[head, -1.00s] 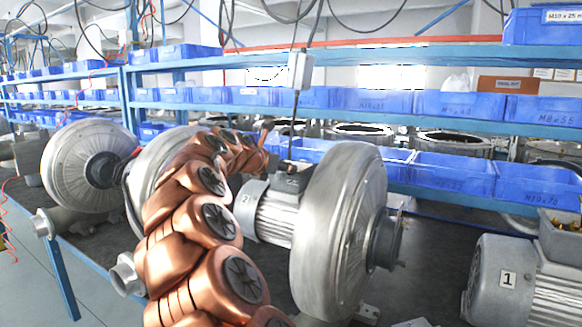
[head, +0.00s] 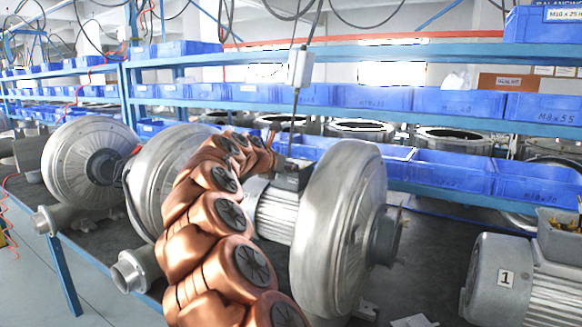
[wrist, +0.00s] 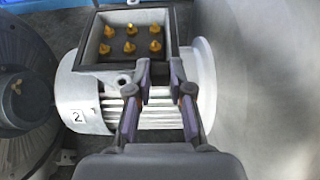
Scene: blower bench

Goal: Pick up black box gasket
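The black box gasket (wrist: 112,68) shows in the wrist view as a dark frame around the rim of an open grey terminal box. Several brass terminals (wrist: 130,38) stand inside that box. The box sits on a finned grey motor (wrist: 75,95) with a label "2". My gripper (wrist: 161,73) is over the near edge of the box, its two fingers apart with a gap between them and nothing clearly held. Whether the fingers touch the gasket cannot be told. In the head view the motor (head: 277,212) is attached to a large silver blower, and my gripper is not clearly visible there.
The silver blower housing (head: 335,230) stands right of the motor. Another motor, labelled "1" (head: 500,275), is at the bench's right. More blowers (head: 85,165) stand at the left. Blue bins (head: 450,170) and shelves line the back, and a cable hangs above the motor.

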